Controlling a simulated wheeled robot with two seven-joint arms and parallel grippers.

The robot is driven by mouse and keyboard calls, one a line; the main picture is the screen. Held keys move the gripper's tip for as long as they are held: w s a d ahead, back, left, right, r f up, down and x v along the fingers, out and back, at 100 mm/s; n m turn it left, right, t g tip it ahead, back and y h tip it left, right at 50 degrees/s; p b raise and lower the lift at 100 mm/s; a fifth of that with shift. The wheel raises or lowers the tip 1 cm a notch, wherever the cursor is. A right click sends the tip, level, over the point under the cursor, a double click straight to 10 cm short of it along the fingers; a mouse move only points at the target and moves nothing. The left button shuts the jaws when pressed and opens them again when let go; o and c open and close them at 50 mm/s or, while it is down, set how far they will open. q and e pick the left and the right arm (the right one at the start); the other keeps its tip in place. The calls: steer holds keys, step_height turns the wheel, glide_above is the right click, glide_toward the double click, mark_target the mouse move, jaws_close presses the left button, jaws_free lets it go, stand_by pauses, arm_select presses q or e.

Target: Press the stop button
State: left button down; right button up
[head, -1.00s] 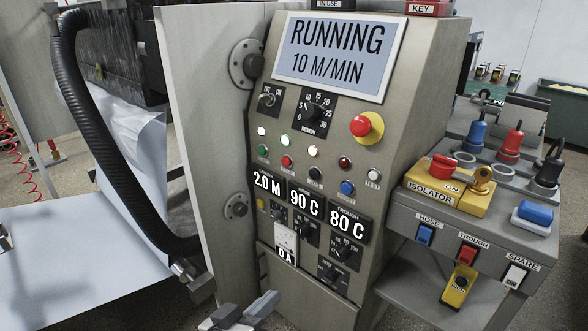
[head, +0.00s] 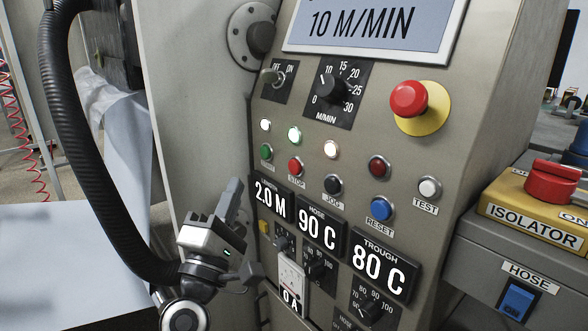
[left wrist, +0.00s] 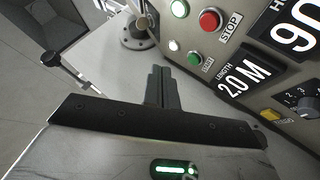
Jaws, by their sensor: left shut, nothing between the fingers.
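The stop button is a small red push button (head: 295,166) on the panel's lower button row, just right of the green start button (head: 266,151). In the left wrist view the red stop button (left wrist: 210,20) with its STOP label is at the top, beyond and right of the fingertips. My left gripper (head: 232,192) is shut and empty, left of and below the stop button, apart from the panel. Its closed fingers (left wrist: 158,76) point towards the panel in the left wrist view. My right gripper is not in view.
A large red mushroom button (head: 408,98) on a yellow collar is at the upper right. A blue reset button (head: 382,208) and the isolator box (head: 530,222) are to the right. A black hose (head: 70,150) curves down at the left. The display reads 10 M/MIN.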

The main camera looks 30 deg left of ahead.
mark_target(295, 167)
arm_select(q)
steer(key=w+d, duration=0.3)
steer(key=w, duration=0.5)
steer(key=shift+d, duration=0.25)
steer(key=shift+w, duration=0.15)
stand_by(1.7)
steer(key=shift+w+d, duration=0.15)
steer(key=shift+w, duration=0.2)
steer(key=shift+w+d, duration=0.15)
steer(key=shift+w, duration=0.2)
stand_by(0.6)
steer(key=shift+s, duration=0.1)
steer(key=shift+s+a+p, duration=0.3)
steer(key=shift+s+p, duration=0.1)
steer(key=shift+s, duration=0.25)
steer(key=shift+s, duration=0.1)
